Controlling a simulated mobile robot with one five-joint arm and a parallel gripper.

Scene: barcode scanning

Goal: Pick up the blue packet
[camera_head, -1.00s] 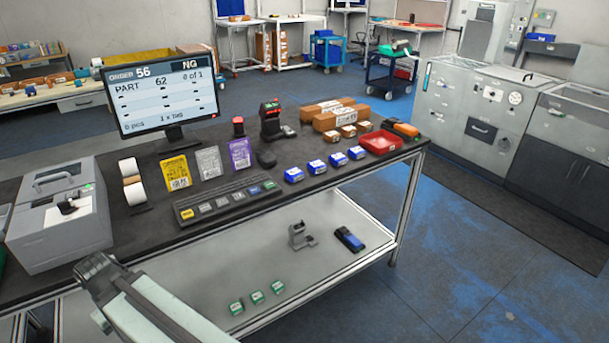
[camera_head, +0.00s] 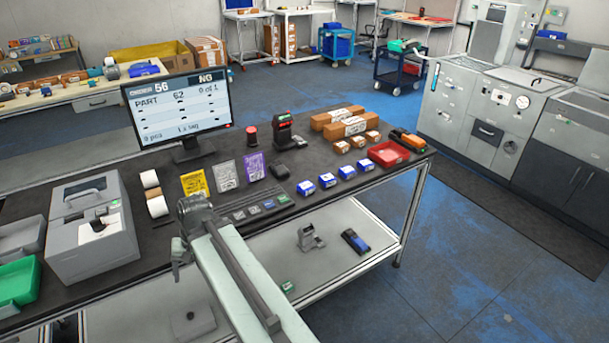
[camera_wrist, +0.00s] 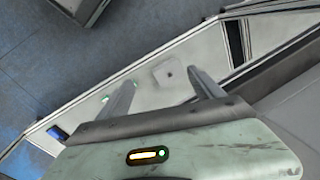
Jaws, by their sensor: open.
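Several small blue packets with white labels sit in a row on the dark tabletop in the head view; the leftmost blue packet (camera_head: 306,188) is nearest the button panel and the rightmost blue packet (camera_head: 366,165) is beside the red tray. My gripper (camera_wrist: 162,78) shows two spread fingers with nothing between them in the wrist view, above the pale lower shelf. In the head view my arm reaches up to the table's front edge, left of the packets and apart from them. The packets do not show clearly in the wrist view.
A red tray (camera_head: 389,153) and brown boxes (camera_head: 355,126) lie beyond. A monitor (camera_head: 178,106) and grey machine (camera_head: 92,235) stand left.

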